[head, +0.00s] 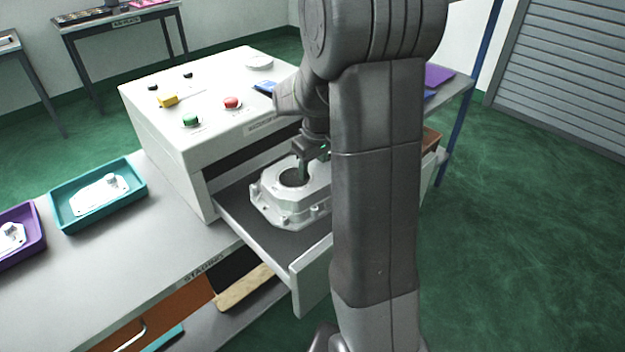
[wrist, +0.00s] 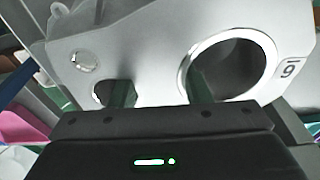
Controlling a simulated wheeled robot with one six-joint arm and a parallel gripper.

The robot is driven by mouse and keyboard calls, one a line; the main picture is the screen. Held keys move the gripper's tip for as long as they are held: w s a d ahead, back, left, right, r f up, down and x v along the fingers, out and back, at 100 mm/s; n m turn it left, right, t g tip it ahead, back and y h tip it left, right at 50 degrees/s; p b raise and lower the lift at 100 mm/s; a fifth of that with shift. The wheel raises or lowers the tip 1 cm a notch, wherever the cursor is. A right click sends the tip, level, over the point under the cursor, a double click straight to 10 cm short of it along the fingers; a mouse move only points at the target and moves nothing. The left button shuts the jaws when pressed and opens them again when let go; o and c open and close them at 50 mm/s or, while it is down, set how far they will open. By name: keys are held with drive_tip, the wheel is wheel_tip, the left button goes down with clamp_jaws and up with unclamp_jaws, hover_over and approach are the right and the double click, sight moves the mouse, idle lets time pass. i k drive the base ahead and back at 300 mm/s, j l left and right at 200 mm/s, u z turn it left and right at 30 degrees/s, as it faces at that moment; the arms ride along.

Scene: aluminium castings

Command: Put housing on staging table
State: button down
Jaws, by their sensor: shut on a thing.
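The housing (head: 285,208) is a pale cast-metal part with a round bore and a flanged rim. It is in the open drawer (head: 262,232) of the white machine; I cannot tell whether it touches the drawer floor. My gripper (head: 305,168) is shut on it from above. My arm hides the housing's right side. The staging table (head: 180,262), labelled STAGING, is at left.
The white machine (head: 185,130) with green and red buttons stands behind the drawer. A teal tray (head: 60,215) and a purple tray (head: 38,250), each with a metal part, are on the staging table. Bare tabletop lies in front of them.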

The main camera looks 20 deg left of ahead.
sight(79, 286)
drive_tip(key=k+j, duration=0.3)
drive_tip(key=k, duration=0.15)
drive_tip(key=k+j, duration=0.25)
drive_tip(key=k, duration=0.2)
drive_tip(key=k+j, duration=0.3)
drive_tip(key=k, duration=0.2)
drive_tip(key=k+j, duration=0.3)
drive_tip(key=k, duration=0.15)
drive_tip(key=k+j+z, duration=0.2)
drive_tip(key=j, duration=0.35)
drive_tip(key=i, duration=0.1)
